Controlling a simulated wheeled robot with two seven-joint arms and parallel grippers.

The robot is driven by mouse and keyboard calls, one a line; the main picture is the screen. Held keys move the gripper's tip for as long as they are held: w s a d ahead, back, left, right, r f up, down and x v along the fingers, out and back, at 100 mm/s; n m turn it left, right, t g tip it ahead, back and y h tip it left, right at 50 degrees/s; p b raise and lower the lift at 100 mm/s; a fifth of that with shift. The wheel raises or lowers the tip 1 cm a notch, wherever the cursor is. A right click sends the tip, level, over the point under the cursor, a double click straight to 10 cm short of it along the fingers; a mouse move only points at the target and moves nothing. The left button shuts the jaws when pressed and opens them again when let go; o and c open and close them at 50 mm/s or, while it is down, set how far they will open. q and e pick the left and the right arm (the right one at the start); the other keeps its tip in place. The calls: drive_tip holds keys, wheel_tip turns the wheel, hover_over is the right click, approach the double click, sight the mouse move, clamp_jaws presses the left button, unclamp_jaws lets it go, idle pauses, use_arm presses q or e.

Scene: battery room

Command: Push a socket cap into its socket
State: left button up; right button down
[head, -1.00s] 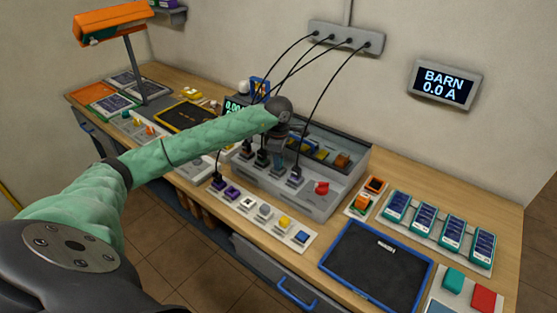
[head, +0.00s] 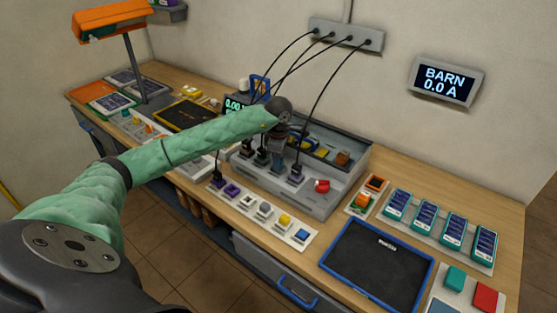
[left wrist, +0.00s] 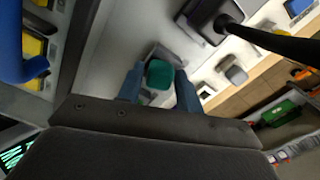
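A teal cap (left wrist: 160,74) sits between the two blue-grey fingers of my left gripper (left wrist: 159,88) in the left wrist view. The fingers close on its two sides, above a pale grey panel. A grey square rim shows around the cap's far side; I cannot tell how deep the cap sits in it. In the head view my left gripper (head: 277,160) points down over the grey console (head: 320,203), among its black-corded plugs. The cap is hidden there by the gripper and plugs. My right gripper is not in view.
Dark plugs (head: 295,174) with cords to the wall strip (head: 346,36) stand close around the gripper. A red knob (head: 322,186) is at the console's right. A strip of coloured caps (head: 264,210) lies in front, with a blue-rimmed tray (head: 376,263) to its right.

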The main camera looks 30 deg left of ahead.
use_arm(q)
drive_tip(key=shift+r, duration=0.1)
wheel_tip(320, 180, up, 11)
drive_tip(key=p, duration=0.2)
idle(1.2)
idle(0.5)
